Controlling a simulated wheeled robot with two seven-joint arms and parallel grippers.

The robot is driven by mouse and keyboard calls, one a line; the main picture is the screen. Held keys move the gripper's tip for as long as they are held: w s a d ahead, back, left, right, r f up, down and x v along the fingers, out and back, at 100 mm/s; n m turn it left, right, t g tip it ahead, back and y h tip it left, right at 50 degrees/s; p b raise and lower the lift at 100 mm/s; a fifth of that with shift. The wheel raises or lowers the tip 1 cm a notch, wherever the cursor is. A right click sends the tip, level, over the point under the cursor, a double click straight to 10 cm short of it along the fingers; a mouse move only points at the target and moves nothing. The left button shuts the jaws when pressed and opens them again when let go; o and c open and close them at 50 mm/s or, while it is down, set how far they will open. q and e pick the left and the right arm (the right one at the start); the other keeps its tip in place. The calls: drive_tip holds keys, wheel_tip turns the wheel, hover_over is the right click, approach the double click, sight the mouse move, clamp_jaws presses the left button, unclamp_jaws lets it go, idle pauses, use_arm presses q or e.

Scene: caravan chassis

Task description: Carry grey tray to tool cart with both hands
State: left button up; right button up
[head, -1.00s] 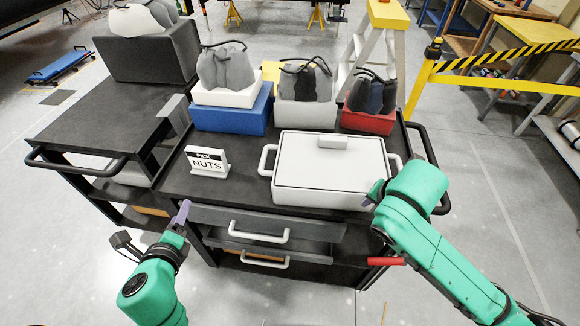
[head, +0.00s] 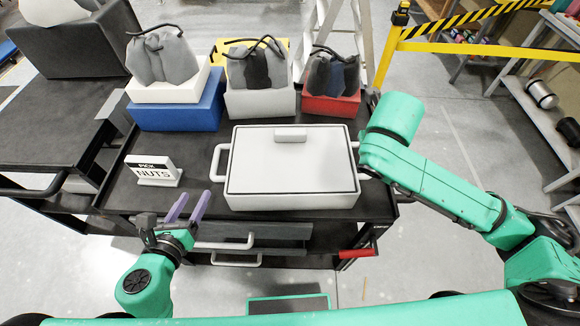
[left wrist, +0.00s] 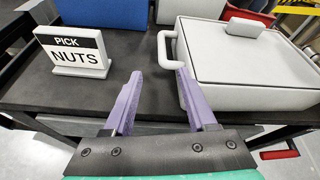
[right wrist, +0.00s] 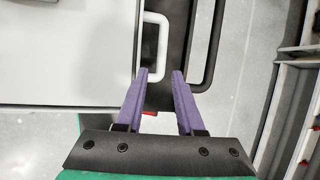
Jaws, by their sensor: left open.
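The grey tray (head: 290,201), a pale lidded box with a loop handle at each end, sits flat on a black cart top. My left gripper (head: 188,207) is open and empty, in front of the cart and left of the tray. In the left wrist view the tray's left handle (left wrist: 162,50) lies just beyond the right finger. My right gripper (right wrist: 160,73) is open; in the right wrist view the right handle (right wrist: 163,35) lies at and beyond its fingertips, roughly between them. The right arm hides these fingers in the head view.
A "PICK NUTS" sign (head: 153,172) stands left of the tray. Behind it are blue (head: 178,114), grey (head: 260,103) and red (head: 331,105) boxes with pouches. Another black cart (head: 45,125) adjoins on the left. A yellow barrier (head: 470,49) stands at the back right.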

sight(213, 167)
use_arm(q)
drive_tip(key=x, duration=1.5)
drive_tip(key=shift+w+d+f, duration=0.1)
drive_tip(key=shift+w+d, duration=0.2)
drive_tip(key=shift+d, duration=0.05)
use_arm(e)
drive_tip(key=x, duration=1.5)
drive_tip(key=shift+w+d+f, duration=0.1)
drive_tip(key=shift+w+d, duration=0.1)
drive_tip(key=shift+w, duration=0.25)
use_arm(q)
drive_tip(key=shift+s+a, duration=0.1)
drive_tip(key=shift+s, duration=0.05)
use_arm(e)
drive_tip(key=shift+s, duration=0.15)
use_arm(q)
drive_tip(key=shift+c, duration=0.9)
use_arm(e)
drive_tip(key=shift+c, duration=0.9)
use_arm(q)
drive_tip(key=c, duration=0.6)
use_arm(e)
clamp_jaws()
use_arm(q)
clamp_jaws()
